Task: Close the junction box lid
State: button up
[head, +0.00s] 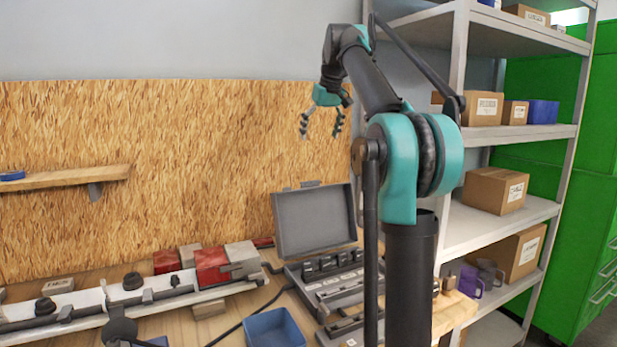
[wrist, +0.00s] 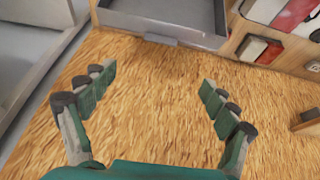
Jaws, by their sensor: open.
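The grey junction box (head: 296,272) stands on the workbench, partly hidden behind my arm in the head view. Its lid (head: 314,222) is open, standing nearly upright against the chipboard wall, with a small tab on its upper edge. My gripper (head: 320,135) is open and empty, high above the lid and apart from it. In the wrist view the lid (wrist: 208,38) shows at the top with its tab, beyond the open fingers of my gripper (wrist: 158,76). Bare chipboard fills the gap between the fingers.
A blue bin (head: 273,330) stands in front of the box. Left of it are red and grey blocks (head: 211,267) and a long rail assembly (head: 150,300). A metal shelf (head: 500,222) with cartons stands at right. A wooden wall shelf (head: 70,176) is at left.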

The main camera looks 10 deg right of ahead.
aim_at(311, 184)
jog(key=x, duration=1.7)
